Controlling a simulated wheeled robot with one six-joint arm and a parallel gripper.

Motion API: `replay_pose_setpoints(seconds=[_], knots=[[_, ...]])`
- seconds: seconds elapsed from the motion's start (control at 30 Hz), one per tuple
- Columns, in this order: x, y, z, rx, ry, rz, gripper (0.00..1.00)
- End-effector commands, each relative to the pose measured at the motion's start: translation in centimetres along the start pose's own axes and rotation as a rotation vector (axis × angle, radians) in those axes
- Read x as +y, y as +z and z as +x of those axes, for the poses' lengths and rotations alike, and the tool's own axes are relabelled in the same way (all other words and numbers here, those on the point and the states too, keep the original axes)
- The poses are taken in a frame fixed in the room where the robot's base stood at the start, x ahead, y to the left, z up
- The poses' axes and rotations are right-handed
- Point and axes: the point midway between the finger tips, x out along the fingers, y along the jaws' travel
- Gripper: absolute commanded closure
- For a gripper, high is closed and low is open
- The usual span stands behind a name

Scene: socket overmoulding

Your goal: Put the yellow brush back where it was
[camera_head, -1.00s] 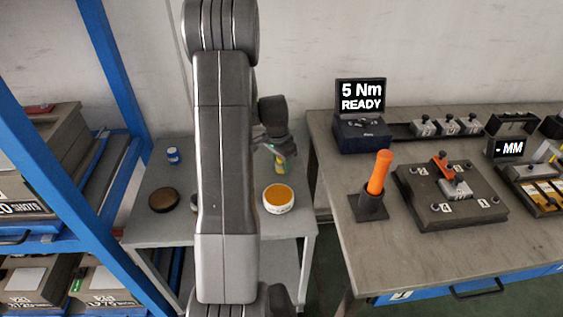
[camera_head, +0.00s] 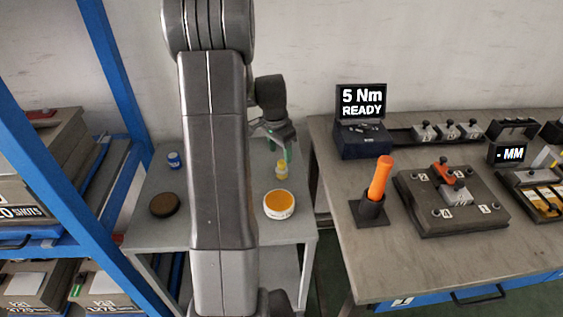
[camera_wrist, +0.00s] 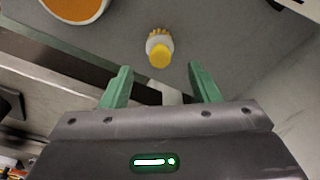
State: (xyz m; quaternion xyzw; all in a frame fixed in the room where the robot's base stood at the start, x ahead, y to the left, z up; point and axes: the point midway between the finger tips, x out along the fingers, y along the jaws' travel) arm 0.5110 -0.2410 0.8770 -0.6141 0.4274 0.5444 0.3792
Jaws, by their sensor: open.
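The yellow brush (camera_head: 281,171) stands on the small grey side table (camera_head: 225,262), behind the round white tub with orange contents.
The white tub (camera_head: 279,204) is close in front of the brush. A brown disc (camera_head: 164,205) and a blue jar (camera_head: 174,159) are at the table's left. A blue rack (camera_head: 70,105) stands left; a workbench (camera_head: 350,255) with an orange-handled tool (camera_head: 380,177) is right.

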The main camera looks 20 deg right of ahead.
Motion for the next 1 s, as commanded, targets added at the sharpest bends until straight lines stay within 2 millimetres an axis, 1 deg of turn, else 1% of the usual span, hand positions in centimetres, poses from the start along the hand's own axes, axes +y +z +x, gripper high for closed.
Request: replay_pose_setpoints(seconds=[0.03, 0.1, 0.2, 0.3, 0.9, 1.0], knots=[[-0.1, 0.0, -1.1, 0.002, -0.003, 0.0, 0.45], [-0.1, 0.0, -2.2, 0.002, -0.003, 0.001, 0.45], [0.0, 0.0, -3.4, 0.001, -0.002, 0.001, 0.45], [0.0, 0.0, -4.0, 0.0, -0.001, 0.001, 0.45], [0.0, 0.0, -4.2, -0.001, 0.0, 0.0, 0.45], [0.0, 0.0, -4.2, -0.001, 0.0, 0.0, 0.64]])
